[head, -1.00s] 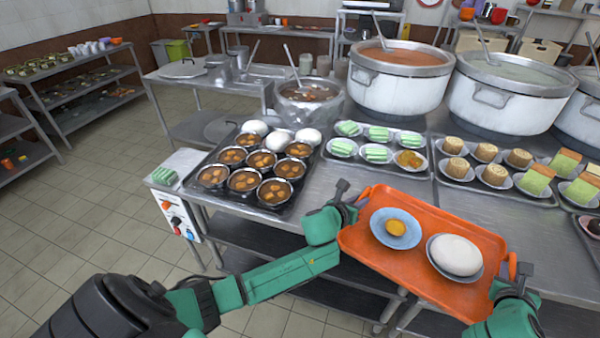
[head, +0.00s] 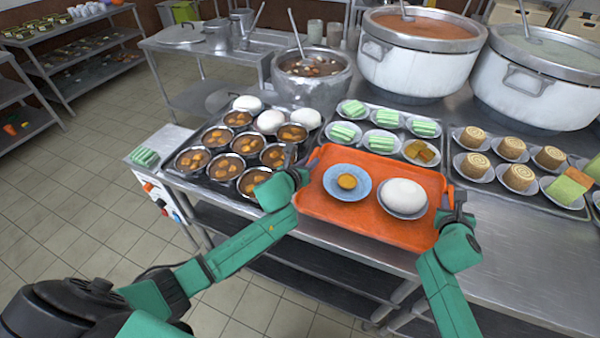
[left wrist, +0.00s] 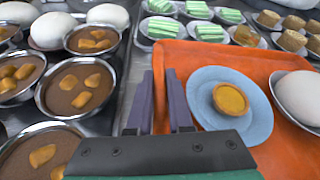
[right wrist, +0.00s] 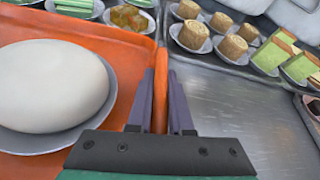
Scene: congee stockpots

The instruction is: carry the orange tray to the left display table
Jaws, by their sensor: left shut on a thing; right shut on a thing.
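The orange tray (head: 330,213) is near the front edge of the steel counter, and I cannot tell whether it touches it. It carries a blue plate (head: 331,190) with a small tart (head: 347,181) and a plate with a large white bun (head: 404,195). My left gripper (head: 297,178) is shut on the tray's left rim; in the left wrist view its fingers (left wrist: 166,105) straddle that edge. My right gripper (head: 455,208) is shut on the right rim, which shows between its fingers in the right wrist view (right wrist: 163,100).
A dark tray of soup bowls (head: 218,157) stands just left of the orange tray. Green cakes (head: 381,144) on plates lie behind it, and swirl rolls (head: 475,163) to the right. Large stockpots (head: 415,65) stand at the back. Shelves (head: 85,60) are far left, with open floor before them.

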